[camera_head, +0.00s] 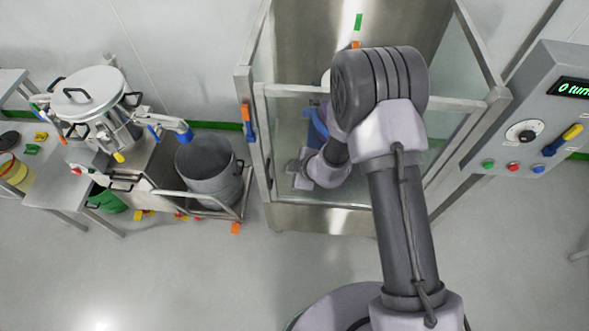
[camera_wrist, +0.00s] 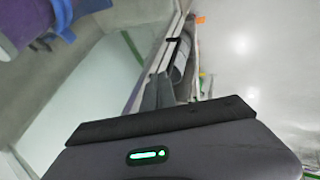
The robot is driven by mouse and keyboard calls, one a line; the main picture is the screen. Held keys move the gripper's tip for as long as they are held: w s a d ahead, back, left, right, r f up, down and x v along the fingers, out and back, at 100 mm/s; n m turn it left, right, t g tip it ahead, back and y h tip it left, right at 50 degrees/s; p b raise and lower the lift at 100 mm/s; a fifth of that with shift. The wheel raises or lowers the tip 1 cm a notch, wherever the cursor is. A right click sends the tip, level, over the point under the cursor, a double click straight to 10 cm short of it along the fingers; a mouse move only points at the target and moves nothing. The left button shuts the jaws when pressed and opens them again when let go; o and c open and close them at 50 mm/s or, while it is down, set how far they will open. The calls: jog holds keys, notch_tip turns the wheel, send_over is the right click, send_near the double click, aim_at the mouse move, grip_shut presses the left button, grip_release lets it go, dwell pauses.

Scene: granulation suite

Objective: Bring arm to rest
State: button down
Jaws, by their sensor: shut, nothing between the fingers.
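My arm extends forward over the glass-sided steel enclosure (camera_head: 340,218) in the head view, with its elbow raised and bent and its forearm folding down. My gripper (camera_head: 298,178) is at the front left of the enclosure, small and partly hidden by the wrist; it is shut and empty. In the wrist view the dark edge of my gripper's body and its green light fill the bottom. A blue part (camera_head: 317,126) inside the enclosure is partly hidden behind my arm; a blue and purple object also shows at the wrist view's top left (camera_wrist: 62,18).
A control panel (camera_head: 535,110) with a knob and buttons stands at the right. At the left are a grey bin (camera_head: 207,165) on a low cart, a lidded steel vessel (camera_head: 88,92) and a steel table (camera_head: 62,190). The front floor (camera_head: 190,275) is clear.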

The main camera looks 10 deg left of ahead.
jog(key=s+d+r+n+y+b, duration=0.15)
jog(key=r+n+b, duration=0.25)
jog(key=r+n, duration=0.65)
jog(key=s+r+n+y+b, duration=0.25)
jog(key=r+n+b, duration=0.25)
jog(key=r+n, duration=0.55)
jog(key=s+d+n+t+h+b, duration=0.1)
jog(key=s+d+n+h+b, duration=0.6)
jog(key=s+d+n, duration=1.2)
jog(key=n, duration=0.8)
jog(key=shift+s+d+h+b, duration=0.15)
jog(key=shift+d+h+b, duration=0.15)
jog(key=shift+d+h, duration=0.1)
jog(key=shift+a, duration=0.1)
